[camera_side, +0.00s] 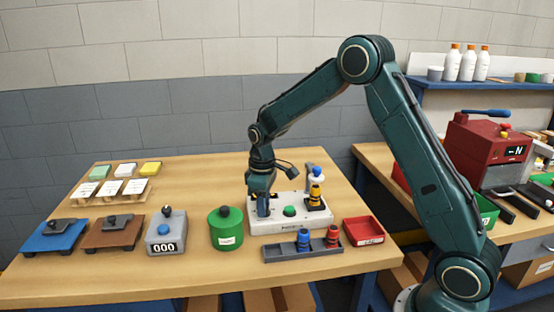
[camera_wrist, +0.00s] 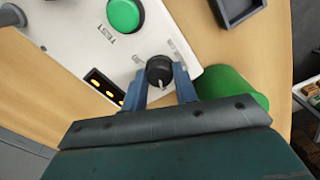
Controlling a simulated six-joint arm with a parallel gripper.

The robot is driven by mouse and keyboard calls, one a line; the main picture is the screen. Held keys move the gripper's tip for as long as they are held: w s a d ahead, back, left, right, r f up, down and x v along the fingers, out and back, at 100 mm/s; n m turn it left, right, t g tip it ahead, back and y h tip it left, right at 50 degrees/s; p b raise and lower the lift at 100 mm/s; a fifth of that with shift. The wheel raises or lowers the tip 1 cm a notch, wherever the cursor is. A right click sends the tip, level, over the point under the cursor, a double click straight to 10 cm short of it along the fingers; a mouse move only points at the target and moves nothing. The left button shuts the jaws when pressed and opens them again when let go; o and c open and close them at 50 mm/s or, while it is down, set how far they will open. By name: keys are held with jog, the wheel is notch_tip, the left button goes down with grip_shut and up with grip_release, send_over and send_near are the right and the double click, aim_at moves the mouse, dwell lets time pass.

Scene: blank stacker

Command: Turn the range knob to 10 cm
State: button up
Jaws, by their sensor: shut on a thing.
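The range knob (camera_wrist: 159,72) is a round black knob with a pale pointer line, on the white test unit (camera_wrist: 55,28). In the wrist view my gripper (camera_wrist: 160,80) has its two blue fingers on either side of the knob, shut on it. The pointer line faces toward the gripper's body. Small marks are printed beside the knob, too small to read. In the side view my gripper (camera_side: 262,212) points down at the left end of the white unit (camera_side: 280,226), and the knob is hidden there.
A green TEST button (camera_wrist: 123,14) sits near the knob. The green canister (camera_side: 226,228) stands close on the left. A grey tray (camera_side: 280,254) with blue and red pieces lies in front, and a red tray (camera_side: 363,231) to the right. A black-and-yellow piece (camera_side: 316,197) stands on the unit.

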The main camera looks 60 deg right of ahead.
jog(key=shift+n, duration=0.3)
jog(key=o, duration=1)
jog(key=shift+r, duration=0.15)
notch_tip(320, 180, up, 14)
jog(key=shift+f, duration=0.2)
jog(key=shift+s+r, duration=0.1)
dwell(0.3)
